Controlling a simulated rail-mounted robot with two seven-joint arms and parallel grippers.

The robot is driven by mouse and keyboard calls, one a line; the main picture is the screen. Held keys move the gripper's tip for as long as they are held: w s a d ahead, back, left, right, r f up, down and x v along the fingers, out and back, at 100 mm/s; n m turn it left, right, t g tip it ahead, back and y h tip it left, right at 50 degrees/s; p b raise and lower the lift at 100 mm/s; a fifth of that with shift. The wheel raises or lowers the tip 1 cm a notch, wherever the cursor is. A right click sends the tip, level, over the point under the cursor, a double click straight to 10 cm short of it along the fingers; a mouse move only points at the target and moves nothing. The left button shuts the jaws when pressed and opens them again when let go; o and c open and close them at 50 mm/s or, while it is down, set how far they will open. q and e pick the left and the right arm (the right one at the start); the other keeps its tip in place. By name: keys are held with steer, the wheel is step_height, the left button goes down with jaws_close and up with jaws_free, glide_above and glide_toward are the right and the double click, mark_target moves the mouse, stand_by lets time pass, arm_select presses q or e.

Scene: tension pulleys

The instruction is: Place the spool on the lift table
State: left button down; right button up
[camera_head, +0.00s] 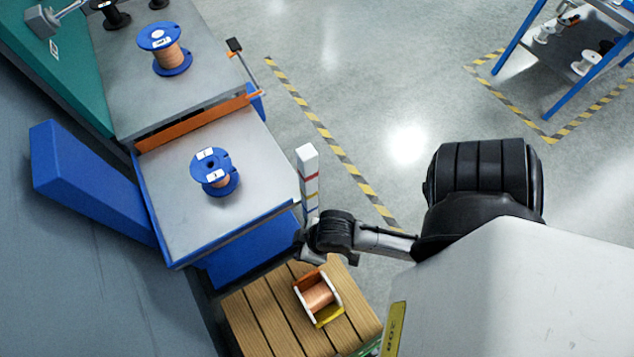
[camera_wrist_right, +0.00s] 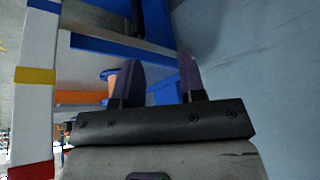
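A blue-flanged spool with copper wire (camera_head: 214,172) stands upright on a grey-topped table with blue sides (camera_head: 252,205), which looks like the lift table. My right gripper (camera_head: 303,246) is past that table's right corner in the head view, apart from the spool. In the right wrist view, its two dark fingers (camera_wrist_right: 158,82) are spread with nothing between them. A blue flange and copper winding (camera_wrist_right: 109,83) show partly behind one finger. Another blue spool (camera_head: 166,50) stands on the farther grey surface (camera_head: 120,75). My left gripper is not in view.
A banded white post (camera_head: 308,172) rises beside the table and close to my right gripper; it also shows in the wrist view (camera_wrist_right: 36,80). A wooden pallet (camera_head: 262,312) holds a white, orange and yellow spool (camera_head: 319,296). An orange strip (camera_head: 190,124) separates the grey surfaces.

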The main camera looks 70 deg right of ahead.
steer(key=s, duration=0.2)
steer(key=s+d+r+g+h, duration=0.1)
steer(key=shift+d+r+n, duration=0.1)
steer(key=shift+n, duration=0.3)
step_height(320, 180, up, 40)
steer(key=p, duration=4)
steer(key=shift+r, duration=0.15)
